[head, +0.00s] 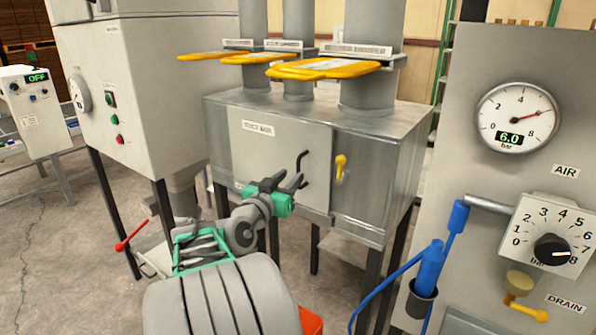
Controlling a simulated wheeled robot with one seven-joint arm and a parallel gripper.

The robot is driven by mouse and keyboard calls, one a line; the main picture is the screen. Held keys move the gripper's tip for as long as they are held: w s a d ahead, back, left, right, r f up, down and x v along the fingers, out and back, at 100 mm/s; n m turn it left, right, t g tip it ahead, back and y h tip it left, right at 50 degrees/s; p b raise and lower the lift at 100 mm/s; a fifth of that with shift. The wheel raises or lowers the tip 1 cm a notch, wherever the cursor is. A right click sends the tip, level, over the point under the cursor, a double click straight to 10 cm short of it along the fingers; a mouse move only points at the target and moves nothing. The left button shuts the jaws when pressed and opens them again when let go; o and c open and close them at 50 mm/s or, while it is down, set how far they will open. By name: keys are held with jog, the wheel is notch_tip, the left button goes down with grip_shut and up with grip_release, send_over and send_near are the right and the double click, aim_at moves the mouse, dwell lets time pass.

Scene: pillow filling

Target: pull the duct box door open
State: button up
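The duct box (385,150) is a grey metal cabinet on dark legs in the middle of the head view. Its door (250,155) is the flat front panel with a label, and it looks shut. A dark bent handle (303,160) stands out near the door's right edge. A yellow latch (341,167) hangs upright just right of that edge. My gripper (291,177) is in front of the door, just below and left of the handle. Its dark fingers are spread apart with nothing visible between them. Whether a finger touches the handle cannot be told.
Several pipes with yellow slide gates (325,68) rise from the box top. A grey panel with an air gauge (517,117) and blue hoses (430,268) stands close on the right. A machine cabinet (145,90) stands left. An orange-red object (311,320) is low beside my arm.

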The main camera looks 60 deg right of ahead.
aim_at(298, 169)
jog(key=d, duration=0.3)
jog(key=d+p, duration=0.1)
jog(key=d, duration=0.2)
jog(key=shift+w+d+p, duration=0.2)
jog(key=shift+d+p, duration=0.1)
jog(key=shift+d, duration=0.1)
grip_shut()
jog(key=shift+a, duration=0.1)
dwell(0.8)
